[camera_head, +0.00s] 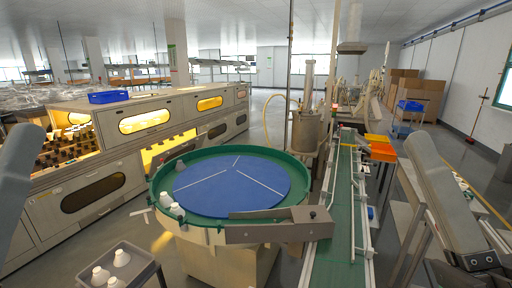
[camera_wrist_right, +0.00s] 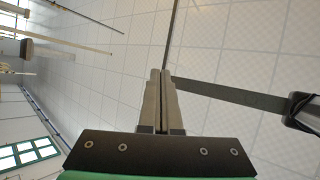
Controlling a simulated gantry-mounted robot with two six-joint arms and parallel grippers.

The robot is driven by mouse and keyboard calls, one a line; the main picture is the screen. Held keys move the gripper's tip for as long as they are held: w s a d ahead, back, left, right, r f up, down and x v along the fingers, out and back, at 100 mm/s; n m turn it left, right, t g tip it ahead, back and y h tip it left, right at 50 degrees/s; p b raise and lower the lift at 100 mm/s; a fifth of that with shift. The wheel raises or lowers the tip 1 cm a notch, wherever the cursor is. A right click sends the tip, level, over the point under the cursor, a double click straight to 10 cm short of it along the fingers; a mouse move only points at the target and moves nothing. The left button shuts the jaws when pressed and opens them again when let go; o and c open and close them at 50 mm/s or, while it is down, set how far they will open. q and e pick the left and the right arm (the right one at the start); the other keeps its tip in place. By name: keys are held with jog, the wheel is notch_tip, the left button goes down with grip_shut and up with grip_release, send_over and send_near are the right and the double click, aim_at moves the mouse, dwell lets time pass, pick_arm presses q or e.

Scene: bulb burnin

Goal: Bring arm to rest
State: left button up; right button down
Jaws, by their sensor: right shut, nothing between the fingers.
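My right gripper (camera_wrist_right: 160,76) shows in the right wrist view with its two grey fingers together and nothing between them. It points towards the tiled ceiling, away from any work object. In the head view a grey link of my right arm (camera_head: 445,195) stands at the right side, beside the conveyor. A grey link of my left arm (camera_head: 14,185) shows at the left edge. My left gripper is outside both views.
A round table with a blue disc (camera_head: 240,184) and green rim stands in the middle, with several white bulbs (camera_head: 172,205) at its left. A grey tray (camera_head: 122,252) holds more bulbs in front. A green conveyor (camera_head: 342,215) runs right of the table; orange bins (camera_head: 382,151) stand beyond.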

jog(key=s+d+r+n+t+h, duration=0.1)
jog(key=s+d+r+n+h, duration=0.15)
jog(key=s+n+h, duration=0.4)
notch_tip(320, 180, up, 38)
jog(key=w+n+y+p, duration=0.2)
jog(key=n+p, duration=0.1)
jog(key=p, duration=3.5)
jog(key=shift+w+f, duration=0.2)
jog(key=shift+w, duration=0.1)
jog(key=shift+d+m+y, duration=0.1)
jog(key=shift+m+y, duration=0.15)
